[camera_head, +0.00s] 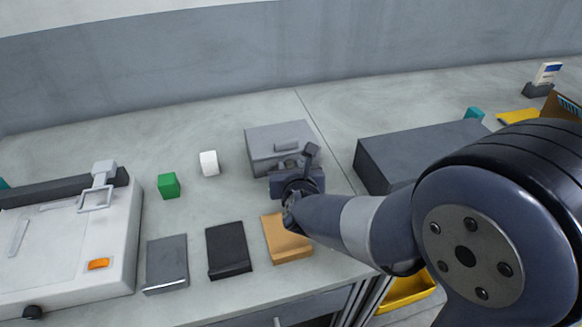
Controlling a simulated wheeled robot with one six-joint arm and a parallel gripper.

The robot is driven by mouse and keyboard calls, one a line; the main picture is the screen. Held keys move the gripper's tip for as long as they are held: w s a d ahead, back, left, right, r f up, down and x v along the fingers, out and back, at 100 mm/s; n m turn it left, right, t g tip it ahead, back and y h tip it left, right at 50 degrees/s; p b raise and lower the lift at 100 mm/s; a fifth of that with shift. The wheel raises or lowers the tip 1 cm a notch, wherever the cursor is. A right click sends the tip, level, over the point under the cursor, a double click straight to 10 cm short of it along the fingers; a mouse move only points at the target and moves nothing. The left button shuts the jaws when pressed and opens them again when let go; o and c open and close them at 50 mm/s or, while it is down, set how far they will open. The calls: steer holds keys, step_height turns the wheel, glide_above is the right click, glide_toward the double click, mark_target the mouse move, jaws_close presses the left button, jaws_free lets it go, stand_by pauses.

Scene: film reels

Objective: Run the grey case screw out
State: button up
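A grey case (265,143) with a raised bar (293,134) on its lid stands at the middle of the bench, its lid down. My gripper (297,165) is at the near right side of the case, in front of it. The gripper body and wrist hide part of the case's near side. No screw can be made out; that area is small and covered by my gripper. Whether the fingers are open or shut, or touch the case, cannot be told from here.
A green block (168,185) and a white block (209,163) stand left of the case. Grey (167,263), black (229,250) and tan (286,240) flat boxes lie along the front. A white machine (85,245) is at left, a dark grey box (415,150) at right.

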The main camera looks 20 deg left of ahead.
jaws_close()
steer(key=shift+f, duration=0.1)
steer(key=shift+f+y+b, duration=0.15)
steer(key=shift+y+b, duration=0.15)
steer(key=shift+b, duration=0.9)
steer(key=n+y+b, duration=0.1)
steer(key=b, duration=0.4)
steer(key=n+g+y+b, duration=0.1)
steer(key=b, duration=0.4)
steer(key=n+g+b, duration=0.1)
steer(key=b, duration=0.4)
steer(key=shift+w+d+f+y, duration=0.1)
steer(key=shift+w+d+y, duration=0.2)
steer(key=shift+w+y, duration=0.1)
steer(key=shift+n+g+y+b, duration=0.3)
steer(key=shift+n+b, duration=0.2)
steer(key=shift+b, duration=0.7)
steer(key=shift+s+d+n+b, duration=0.1)
steer(key=shift+n+b, duration=0.2)
steer(key=shift+b, duration=0.3)
steer(key=shift+r, duration=0.25)
steer(key=shift+o, duration=1.6)
jaws_free()
steer(key=shift+r, duration=0.1)
